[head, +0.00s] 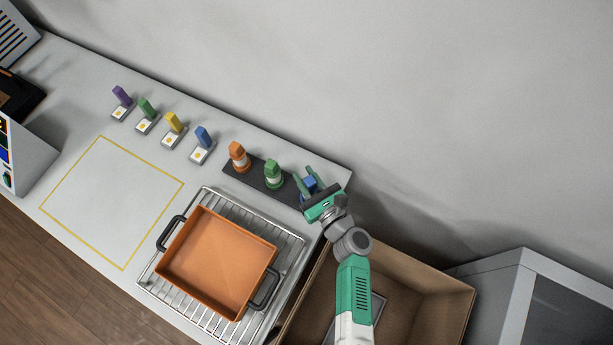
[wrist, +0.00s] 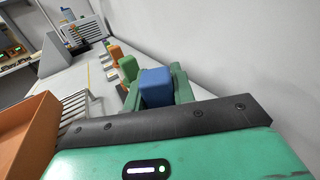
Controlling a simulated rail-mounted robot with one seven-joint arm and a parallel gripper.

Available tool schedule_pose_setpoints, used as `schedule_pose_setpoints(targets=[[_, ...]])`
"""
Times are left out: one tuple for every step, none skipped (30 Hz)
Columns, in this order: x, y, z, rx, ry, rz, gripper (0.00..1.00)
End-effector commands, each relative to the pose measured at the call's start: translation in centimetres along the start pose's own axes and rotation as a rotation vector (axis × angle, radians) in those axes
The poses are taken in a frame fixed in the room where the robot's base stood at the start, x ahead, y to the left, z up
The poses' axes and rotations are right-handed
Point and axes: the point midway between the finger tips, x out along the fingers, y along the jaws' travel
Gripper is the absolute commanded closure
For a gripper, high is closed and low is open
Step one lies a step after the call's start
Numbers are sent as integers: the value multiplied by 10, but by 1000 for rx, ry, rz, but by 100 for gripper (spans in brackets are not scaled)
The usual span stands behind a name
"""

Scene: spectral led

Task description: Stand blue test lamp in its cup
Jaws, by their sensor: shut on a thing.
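The blue test lamp (head: 309,184) is between the fingers of my gripper (head: 304,174), at the right end of a black rack (head: 255,179). In the wrist view, the blue block top of the lamp (wrist: 156,87) shows between the two green fingers (wrist: 157,80), which are shut on it. The lamp looks roughly upright. Its lower part and any cup under it are hidden by my gripper, so I cannot tell whether it is seated or held above the rack.
An orange lamp (head: 238,157) and a green lamp (head: 273,173) stand on the rack to the left. Purple, green, yellow and blue (head: 203,138) pieces stand on small white bases. An orange pan (head: 219,262) on a wire grid and a cardboard box (head: 425,280) are in front.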

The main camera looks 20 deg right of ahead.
Motion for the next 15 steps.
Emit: schedule_pose_setpoints(targets=[[0, 0, -4, 0, 0, 0, 99], [0, 0, -5, 0, 0, 0, 99], [0, 0, -6, 0, 0, 0, 99], [0, 0, -7, 0, 0, 0, 99], [0, 0, -8, 0, 0, 0, 99], [0, 0, -9, 0, 0, 0, 99], [0, 0, -10, 0, 0, 0, 99], [0, 0, -11, 0, 0, 0, 99], [0, 0, -12, 0, 0, 0, 99], [0, 0, -12, 0, 0, 0, 99], [0, 0, -12, 0, 0, 0, 99], [0, 0, -12, 0, 0, 0, 99], [0, 0, -12, 0, 0, 0, 99], [0, 0, -12, 0, 0, 0, 99], [0, 0, -12, 0, 0, 0, 99]])
